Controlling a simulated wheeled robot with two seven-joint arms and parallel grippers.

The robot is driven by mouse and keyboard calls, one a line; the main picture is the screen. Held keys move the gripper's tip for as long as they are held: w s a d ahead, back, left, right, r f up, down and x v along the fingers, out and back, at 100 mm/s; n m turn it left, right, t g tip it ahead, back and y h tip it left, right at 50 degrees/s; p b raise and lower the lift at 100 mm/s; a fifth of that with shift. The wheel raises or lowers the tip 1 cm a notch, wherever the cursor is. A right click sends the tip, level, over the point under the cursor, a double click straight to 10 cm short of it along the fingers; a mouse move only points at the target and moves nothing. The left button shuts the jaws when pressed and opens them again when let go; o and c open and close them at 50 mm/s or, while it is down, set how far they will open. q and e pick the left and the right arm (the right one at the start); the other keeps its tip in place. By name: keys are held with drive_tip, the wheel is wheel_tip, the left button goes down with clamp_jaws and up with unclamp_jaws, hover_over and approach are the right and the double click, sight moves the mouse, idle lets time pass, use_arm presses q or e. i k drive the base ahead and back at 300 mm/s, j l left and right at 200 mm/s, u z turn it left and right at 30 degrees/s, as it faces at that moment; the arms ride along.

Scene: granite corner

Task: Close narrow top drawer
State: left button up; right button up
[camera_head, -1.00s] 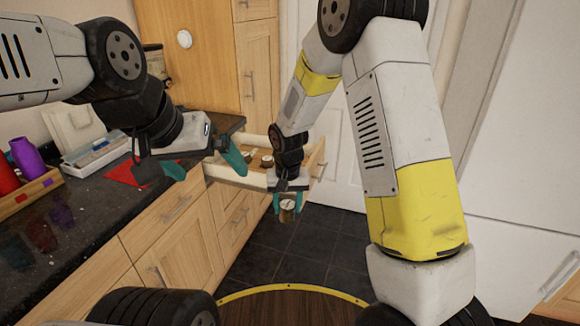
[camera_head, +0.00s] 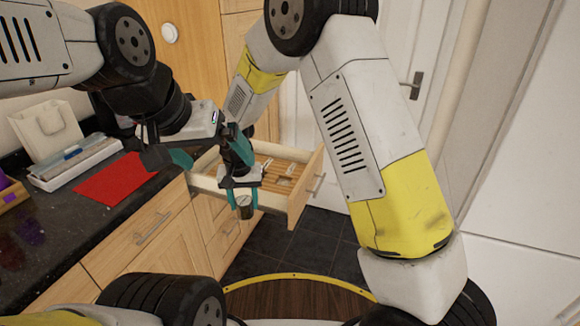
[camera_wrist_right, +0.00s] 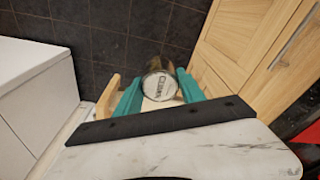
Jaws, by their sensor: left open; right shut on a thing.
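The top drawer (camera_head: 297,208) stands pulled out from the counter in the head view, with a wooden front and a bar handle (camera_head: 317,187). Its inside shows a wooden organiser with small items. My right gripper (camera_head: 244,203) is shut on a small spice jar (camera_head: 245,208), at the near side of the drawer; whether it touches the drawer cannot be told. In the right wrist view the jar (camera_wrist_right: 160,84) sits between the teal fingers, its white labelled end showing. My left gripper (camera_head: 207,148) is open and empty above the counter end, partly overlapping my right wrist.
A red mat (camera_head: 113,180), a white tray (camera_head: 75,163) and a paper bag (camera_head: 50,130) are on the dark counter. Lower cabinets (camera_head: 150,235) run beneath it. A white door (camera_head: 400,90) stands behind the drawer. Dark floor tiles (camera_head: 315,240) are clear.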

sight(292, 174)
drive_tip(key=i+l, duration=0.25)
drive_tip(key=i, duration=0.2)
drive_tip(key=i+l, duration=0.25)
drive_tip(key=i, duration=0.2)
